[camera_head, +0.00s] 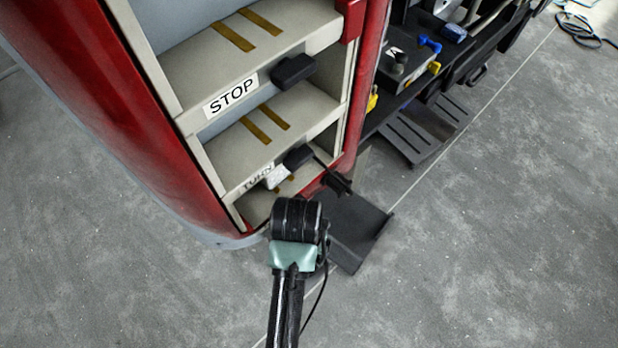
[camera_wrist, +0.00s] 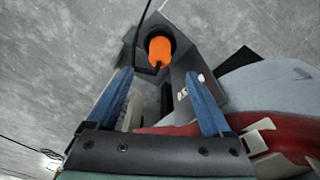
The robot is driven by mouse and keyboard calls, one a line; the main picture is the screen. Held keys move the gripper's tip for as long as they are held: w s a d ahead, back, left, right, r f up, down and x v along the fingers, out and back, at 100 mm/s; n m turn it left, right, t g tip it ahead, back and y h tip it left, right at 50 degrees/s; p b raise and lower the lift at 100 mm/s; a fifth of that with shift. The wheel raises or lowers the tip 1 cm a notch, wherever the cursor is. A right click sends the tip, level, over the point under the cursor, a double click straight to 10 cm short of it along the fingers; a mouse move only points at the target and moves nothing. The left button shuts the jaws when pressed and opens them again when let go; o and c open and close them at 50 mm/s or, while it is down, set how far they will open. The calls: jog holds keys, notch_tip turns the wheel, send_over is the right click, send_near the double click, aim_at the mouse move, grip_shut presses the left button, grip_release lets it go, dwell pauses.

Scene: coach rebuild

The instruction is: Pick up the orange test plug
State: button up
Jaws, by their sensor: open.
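The orange test plug (camera_wrist: 160,48) shows in the wrist view, above centre, at a dark grey housing. It is roughly cylindrical, with a dark round end. My gripper (camera_wrist: 158,73) is open, with its two blue fingers spread apart. The plug appears between the lines of the fingers and beyond their tips. Nothing is held, and I see no contact with the plug. The exact gap is hard to judge. In the head view I cannot make out the plug; my dark wrist covers part of the area by the lowest step.
In the head view, a red-framed coach doorway has pale steps (camera_head: 190,75) with STOP and TURN labels. A dark ramp-like plate (camera_head: 355,228) lies to its right. A black bench (camera_head: 400,100) with blue and yellow parts stands farther right. Grey floor (camera_head: 500,260) is clear at lower right.

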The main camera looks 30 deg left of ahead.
jog(key=f, duration=0.3)
jog(key=f+b, duration=0.1)
jog(key=f, duration=0.2)
jog(key=w+f+b, duration=0.1)
jog(key=f, duration=0.3)
jog(key=shift+a, duration=0.15)
jog(key=shift+r, duration=0.1)
grip_shut()
